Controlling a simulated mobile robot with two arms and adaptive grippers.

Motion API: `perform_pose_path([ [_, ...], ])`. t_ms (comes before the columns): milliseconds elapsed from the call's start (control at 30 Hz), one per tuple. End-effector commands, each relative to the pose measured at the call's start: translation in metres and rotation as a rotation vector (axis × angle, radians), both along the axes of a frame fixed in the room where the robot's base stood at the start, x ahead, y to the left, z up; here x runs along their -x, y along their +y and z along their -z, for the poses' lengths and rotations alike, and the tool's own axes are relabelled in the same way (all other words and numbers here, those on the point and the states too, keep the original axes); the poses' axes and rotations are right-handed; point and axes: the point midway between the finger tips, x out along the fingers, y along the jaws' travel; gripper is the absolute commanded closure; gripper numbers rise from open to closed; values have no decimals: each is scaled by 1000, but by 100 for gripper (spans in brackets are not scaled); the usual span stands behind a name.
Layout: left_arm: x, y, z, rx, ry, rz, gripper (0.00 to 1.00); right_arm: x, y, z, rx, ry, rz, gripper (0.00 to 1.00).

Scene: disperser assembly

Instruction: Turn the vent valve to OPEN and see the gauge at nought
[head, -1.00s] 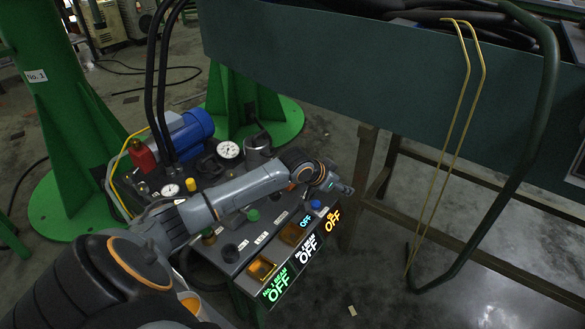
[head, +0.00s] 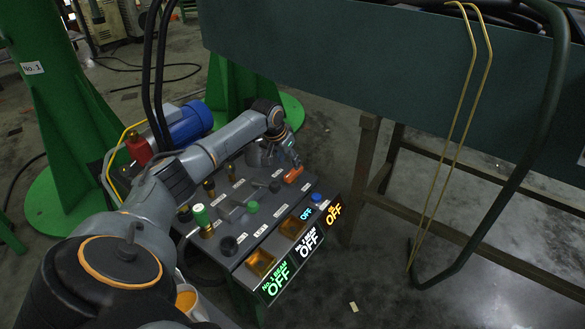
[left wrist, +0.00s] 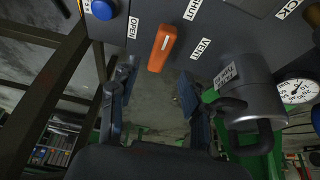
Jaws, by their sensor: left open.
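The vent valve's orange handle (head: 293,175) is at the back right of the control box top. In the left wrist view the handle (left wrist: 162,46) lies between the OPEN label on its left and the VENT label on its right; its upper end leans towards SHUT. My left gripper (left wrist: 157,102) is open and empty, its fingers apart below the handle and not around it. In the head view the left gripper (head: 287,152) is just behind the handle. A white-faced gauge (left wrist: 297,90) is at the right of the wrist view; its reading is too small to tell. My right gripper is not in view.
The control box's sloped front has lit OFF displays (head: 279,280). A blue button (head: 316,197), a green knob (head: 252,207) and other valves crowd the top. A grey cylinder (left wrist: 250,100) stands beside my fingers. A dark green bench (head: 380,75) is behind, to the right.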

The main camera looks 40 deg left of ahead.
Motion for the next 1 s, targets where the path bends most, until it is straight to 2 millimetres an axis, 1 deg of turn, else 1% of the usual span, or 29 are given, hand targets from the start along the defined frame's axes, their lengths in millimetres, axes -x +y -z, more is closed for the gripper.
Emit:
perform_pose_path([
  [33,-5,-1,16,1,0,-1,53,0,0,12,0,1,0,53],
  [100,-10,0,29,2,0,-1,53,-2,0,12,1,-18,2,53],
  [167,-15,1,38,1,-1,0,53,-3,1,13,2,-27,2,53],
  [300,-21,2,51,1,-2,0,53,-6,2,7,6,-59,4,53],
  [500,-24,3,58,-1,-1,1,53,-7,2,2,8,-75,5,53],
  [767,-24,3,58,-1,-1,1,53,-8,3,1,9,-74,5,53],
  [800,-24,3,58,-1,-1,2,61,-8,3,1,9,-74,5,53],
  [867,-24,3,58,0,-1,1,73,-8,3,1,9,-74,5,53],
  [900,-24,3,58,0,-1,1,81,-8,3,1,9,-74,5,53],
  [1000,-24,3,58,0,0,1,100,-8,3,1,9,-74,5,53],
])
